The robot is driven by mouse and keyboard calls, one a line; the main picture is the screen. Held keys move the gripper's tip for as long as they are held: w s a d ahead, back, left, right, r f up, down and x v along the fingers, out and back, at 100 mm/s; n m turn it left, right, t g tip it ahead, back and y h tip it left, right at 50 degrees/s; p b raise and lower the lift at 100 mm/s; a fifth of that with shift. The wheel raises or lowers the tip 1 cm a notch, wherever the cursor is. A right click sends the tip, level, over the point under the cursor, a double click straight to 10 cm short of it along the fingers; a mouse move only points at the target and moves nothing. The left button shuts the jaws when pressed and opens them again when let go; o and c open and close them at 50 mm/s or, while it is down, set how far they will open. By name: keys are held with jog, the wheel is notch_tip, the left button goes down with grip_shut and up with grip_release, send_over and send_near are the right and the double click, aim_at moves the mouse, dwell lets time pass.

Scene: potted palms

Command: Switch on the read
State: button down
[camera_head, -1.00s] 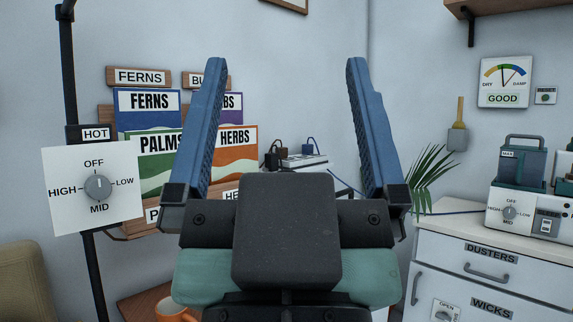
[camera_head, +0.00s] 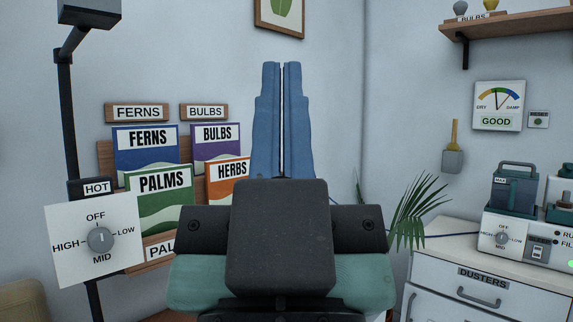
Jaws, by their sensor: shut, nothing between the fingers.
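A black floor lamp stands at the left, with its pole (camera_head: 66,130) and its dark lamp head (camera_head: 88,14) at the top. A white dial panel (camera_head: 68,272) is in front of the pole. It carries a grey knob (camera_head: 101,240), with OFF above, LOW right, MID below and HIGH left. The knob's pale mark looks upright, toward OFF. My gripper (camera_head: 281,68) is in the middle of the view, pointing up, its blue fingers together and empty. It is well to the right of the knob in the picture, touching nothing I can see.
A rack of seed packets (camera_head: 157,205) stands behind, partly hidden by my gripper. At the right, a machine (camera_head: 515,238) with its own HIGH/MID dial sits on a white drawer cabinet (camera_head: 440,270). A gauge (camera_head: 498,106) and reset button (camera_head: 538,119) hang on the wall. A palm (camera_head: 415,215) leans nearby.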

notch_tip(320, 180, up, 30)
jog(key=p, duration=2.7)
